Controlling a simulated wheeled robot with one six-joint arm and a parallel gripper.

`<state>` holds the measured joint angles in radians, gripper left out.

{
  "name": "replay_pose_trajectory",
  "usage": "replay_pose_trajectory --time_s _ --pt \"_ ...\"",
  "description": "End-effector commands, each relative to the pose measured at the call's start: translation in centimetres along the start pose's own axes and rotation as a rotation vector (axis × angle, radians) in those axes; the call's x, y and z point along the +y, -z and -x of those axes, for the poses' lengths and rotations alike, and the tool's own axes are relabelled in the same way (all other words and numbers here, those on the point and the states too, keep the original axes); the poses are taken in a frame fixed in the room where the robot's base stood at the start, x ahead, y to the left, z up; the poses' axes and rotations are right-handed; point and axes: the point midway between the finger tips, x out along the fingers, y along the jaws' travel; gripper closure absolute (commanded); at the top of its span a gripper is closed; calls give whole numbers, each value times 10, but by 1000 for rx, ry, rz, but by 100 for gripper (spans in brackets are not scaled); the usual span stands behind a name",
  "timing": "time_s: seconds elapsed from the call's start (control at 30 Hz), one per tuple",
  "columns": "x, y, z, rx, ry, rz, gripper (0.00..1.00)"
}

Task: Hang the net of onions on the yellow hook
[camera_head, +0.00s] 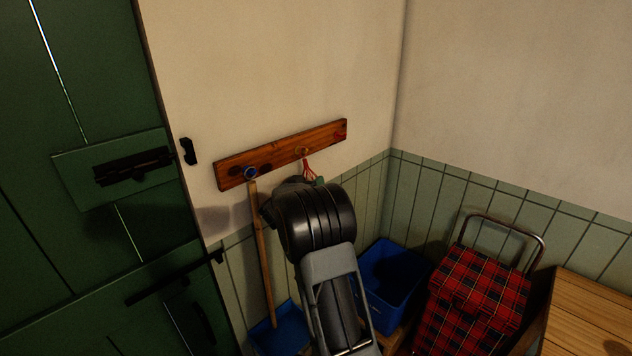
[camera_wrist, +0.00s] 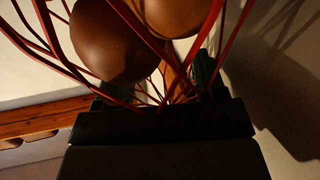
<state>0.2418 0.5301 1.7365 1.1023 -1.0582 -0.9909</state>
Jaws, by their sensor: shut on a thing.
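The net of onions shows in the wrist view as brown onions (camera_wrist: 110,42) inside red strands that gather between my gripper's fingers (camera_wrist: 165,92). In the head view a short bunch of red net strands (camera_head: 310,169) shows just under the middle hook (camera_head: 302,152), which looks yellowish. I cannot tell whether the net's loop is around that hook or only in front of it. My gripper (camera_head: 318,182) is shut on the net, close below the rail and mostly hidden by my own arm. The onions are hidden in the head view.
The wooden rail (camera_head: 275,161) also carries a blue hook (camera_head: 249,173) at left and a red hook (camera_head: 340,136) at right. A blue crate (camera_head: 390,280) and a tartan trolley (camera_head: 475,290) stand lower right.

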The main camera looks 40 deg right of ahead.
Motion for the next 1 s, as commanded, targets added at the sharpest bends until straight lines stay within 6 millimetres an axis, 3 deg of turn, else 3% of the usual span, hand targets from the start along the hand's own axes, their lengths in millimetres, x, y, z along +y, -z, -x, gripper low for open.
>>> replay_pose_trajectory --time_s 0.33,0.37,0.6,0.67,1.0 --pt "0 2 0 3 -1 -2 100" --pt "0 2 0 3 -1 -2 33" --pt "0 1 0 1 -1 -1 10" --pt "0 0 0 1 -1 0 6" --pt "0 -2 2 -4 -1 2 6"
